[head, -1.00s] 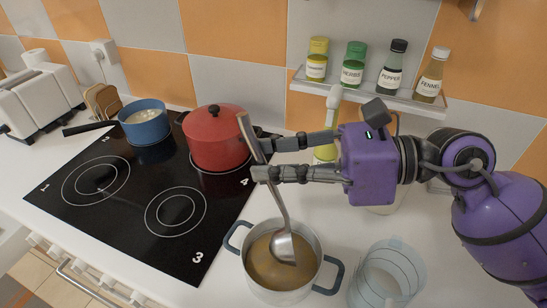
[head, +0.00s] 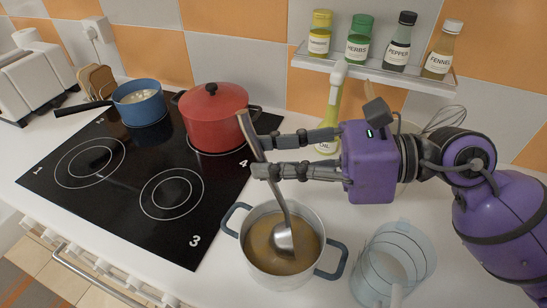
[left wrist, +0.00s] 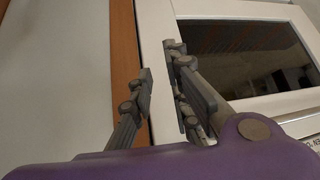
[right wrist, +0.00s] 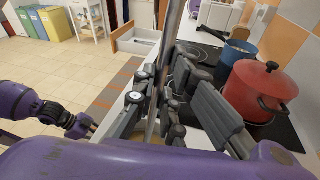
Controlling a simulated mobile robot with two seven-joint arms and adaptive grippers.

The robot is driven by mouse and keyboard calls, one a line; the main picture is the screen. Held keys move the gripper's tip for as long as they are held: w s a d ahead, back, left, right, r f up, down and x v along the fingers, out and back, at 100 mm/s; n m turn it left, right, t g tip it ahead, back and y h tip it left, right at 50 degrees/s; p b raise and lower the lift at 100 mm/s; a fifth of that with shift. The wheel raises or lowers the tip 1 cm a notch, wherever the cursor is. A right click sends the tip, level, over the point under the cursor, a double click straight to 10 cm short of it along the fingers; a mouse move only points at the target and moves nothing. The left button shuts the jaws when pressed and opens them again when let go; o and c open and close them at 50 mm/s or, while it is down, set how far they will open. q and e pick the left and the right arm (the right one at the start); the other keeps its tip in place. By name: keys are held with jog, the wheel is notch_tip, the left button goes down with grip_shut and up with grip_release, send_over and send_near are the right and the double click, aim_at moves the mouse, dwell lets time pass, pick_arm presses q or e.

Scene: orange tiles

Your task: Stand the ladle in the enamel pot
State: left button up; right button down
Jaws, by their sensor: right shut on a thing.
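The pale enamel pot (head: 247,262) with blue handles stands on the white counter, right of hob zone 3, with brownish liquid in it. The steel ladle (head: 276,190) leans with its bowl (head: 283,240) inside the pot, at the liquid, and its handle tilted up to the left. My right gripper (head: 254,155) is shut on the ladle's handle above the pot. The handle also shows between its fingers in the right wrist view (right wrist: 172,50). My left gripper (left wrist: 160,80) is open and empty, in front of a white oven-like front (left wrist: 240,12).
A red lidded pot (head: 210,120) and a blue saucepan (head: 140,108) stand on the black hob (head: 120,210). A clear jug (head: 395,262) is close right of the enamel pot. An oil bottle (head: 331,115) and a spice shelf (head: 380,76) are behind my right gripper.

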jog(key=c, duration=1.7)
grip_release()
jog(key=d, duration=0.4)
jog(key=d+r, duration=0.1)
jog(key=d, duration=0.3)
jog(key=d+r, duration=0.1)
jog(key=d, duration=0.2)
jog(key=shift+s+d+r, duration=0.15)
jog(key=shift+s+d, duration=0.25)
